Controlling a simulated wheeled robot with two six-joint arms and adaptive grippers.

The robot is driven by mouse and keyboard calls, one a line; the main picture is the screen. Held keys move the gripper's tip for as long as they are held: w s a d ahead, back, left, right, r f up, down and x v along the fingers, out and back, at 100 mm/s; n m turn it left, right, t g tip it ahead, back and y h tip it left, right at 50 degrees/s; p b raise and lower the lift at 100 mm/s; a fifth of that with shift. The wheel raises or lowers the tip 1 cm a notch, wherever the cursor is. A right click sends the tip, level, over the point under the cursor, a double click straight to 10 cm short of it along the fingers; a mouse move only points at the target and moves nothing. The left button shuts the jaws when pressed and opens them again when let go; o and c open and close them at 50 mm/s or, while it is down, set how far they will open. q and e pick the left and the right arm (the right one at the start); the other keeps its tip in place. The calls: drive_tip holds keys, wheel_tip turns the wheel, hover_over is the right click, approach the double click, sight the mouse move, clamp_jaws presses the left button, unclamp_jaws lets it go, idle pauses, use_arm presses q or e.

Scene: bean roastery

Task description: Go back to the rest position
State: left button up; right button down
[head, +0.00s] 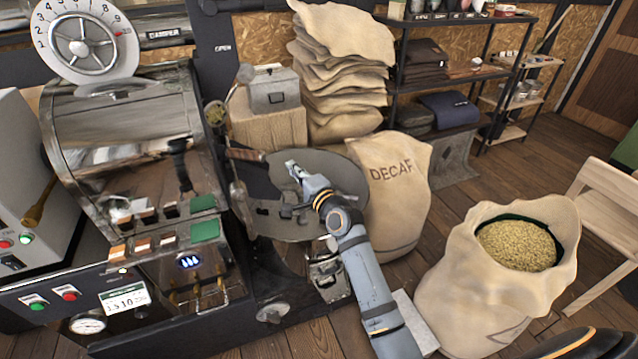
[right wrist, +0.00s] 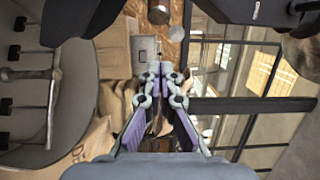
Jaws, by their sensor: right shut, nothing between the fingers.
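My right gripper (head: 289,186) is in front of the round grey cooling tray (head: 347,172) of the roaster in the head view. Its arm comes up from the bottom of the picture. The right wrist view shows the gripper (right wrist: 157,82) from behind, with its fingers shut and nothing held. The tray also fills the left side of that view (right wrist: 80,90). I cannot tell how far the gripper is from the tray. My left gripper is in neither view.
The roaster (head: 125,130) with its control panel stands at left. A DECAF sack (head: 395,200) stands just right of my right arm, and an open sack of beans (head: 470,285) is farther right. Shelves (head: 450,75) stand behind. Some wooden floor (head: 455,205) is free between the sacks and shelves.

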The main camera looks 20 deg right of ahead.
drive_tip(key=s, duration=0.6)
drive_tip(key=s+d+f+n+g+h, duration=0.1)
drive_tip(key=d+f+n+g, duration=0.1)
drive_tip(key=f, duration=0.9)
drive_tip(key=s+d+f+n+g+h, duration=0.1)
drive_tip(key=f+g, duration=0.1)
drive_tip(key=f, duration=0.8)
drive_tip(key=s+d+f+n+g+h, duration=0.15)
drive_tip(key=s+f, duration=0.35)
drive_tip(key=f, duration=0.5)
drive_tip(key=s+d+f+n+g, duration=0.25)
drive_tip(key=s+f, duration=0.25)
drive_tip(key=f, duration=0.5)
drive_tip(key=s+d+f+n+g+h, duration=0.15)
drive_tip(key=s+f+n+g, duration=0.25)
drive_tip(key=s+f, duration=1.15)
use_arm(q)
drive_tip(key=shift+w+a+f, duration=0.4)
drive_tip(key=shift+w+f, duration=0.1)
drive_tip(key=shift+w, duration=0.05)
use_arm(e)
drive_tip(key=s+d+f+n+g, duration=0.1)
drive_tip(key=s+f+n+g, duration=0.1)
drive_tip(key=s, duration=0.9)
drive_tip(key=s+d+f+n+g, duration=0.2)
drive_tip(key=s+f, duration=0.1)
drive_tip(key=s, duration=0.8)
drive_tip(key=shift+f+n, duration=0.4)
